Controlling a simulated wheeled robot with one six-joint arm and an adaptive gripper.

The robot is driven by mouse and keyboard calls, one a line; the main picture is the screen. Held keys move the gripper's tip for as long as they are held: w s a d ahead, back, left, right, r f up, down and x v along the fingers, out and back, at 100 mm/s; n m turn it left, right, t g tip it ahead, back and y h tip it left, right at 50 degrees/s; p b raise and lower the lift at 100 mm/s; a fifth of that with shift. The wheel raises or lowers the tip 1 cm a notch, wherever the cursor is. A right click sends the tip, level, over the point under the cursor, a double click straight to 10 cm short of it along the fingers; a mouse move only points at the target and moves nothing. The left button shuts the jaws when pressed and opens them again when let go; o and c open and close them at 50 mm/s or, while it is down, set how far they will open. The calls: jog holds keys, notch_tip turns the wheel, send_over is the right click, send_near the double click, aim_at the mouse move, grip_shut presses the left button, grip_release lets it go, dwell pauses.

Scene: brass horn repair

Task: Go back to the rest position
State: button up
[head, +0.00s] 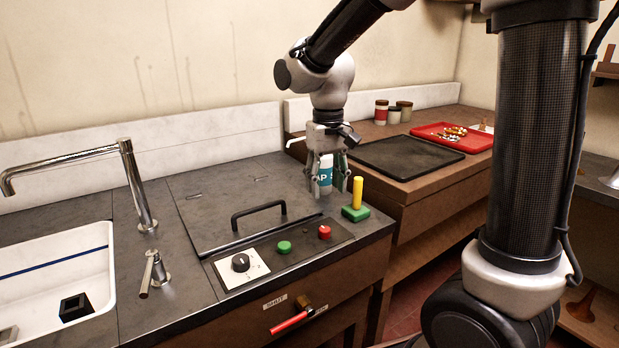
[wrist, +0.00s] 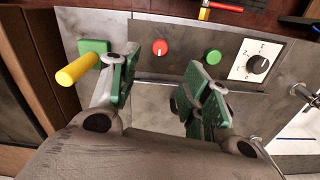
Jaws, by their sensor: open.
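My gripper (head: 331,187) hangs fingers down over the back right of the dark counter, and its green-padded fingers are apart. In the wrist view, my gripper (wrist: 165,88) shows only bare counter between the fingertips. The peg also shows at left in the wrist view (wrist: 78,70).
A control panel has a green button (head: 284,247), a red button (head: 324,232) and a knob (head: 240,262). A lid handle (head: 258,213), tap (head: 140,190) and sink (head: 95,262) lie left. A black mat (head: 405,157), red tray (head: 452,143) and jars (head: 381,112) are right.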

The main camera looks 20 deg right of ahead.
jog(key=s+d+r+t, duration=0.2)
jog(key=s+d+r, duration=0.1)
jog(key=s+d, duration=0.4)
jog(key=s+d+r+m+t, duration=0.1)
jog(key=s+d+r+t, duration=0.1)
jog(key=s+d, duration=0.6)
jog(key=s+r, duration=0.1)
jog(key=s, duration=0.3)
jog(key=shift+r+m, duration=0.2)
jog(key=shift+m, duration=0.1)
jog(key=shift+c, duration=0.2)
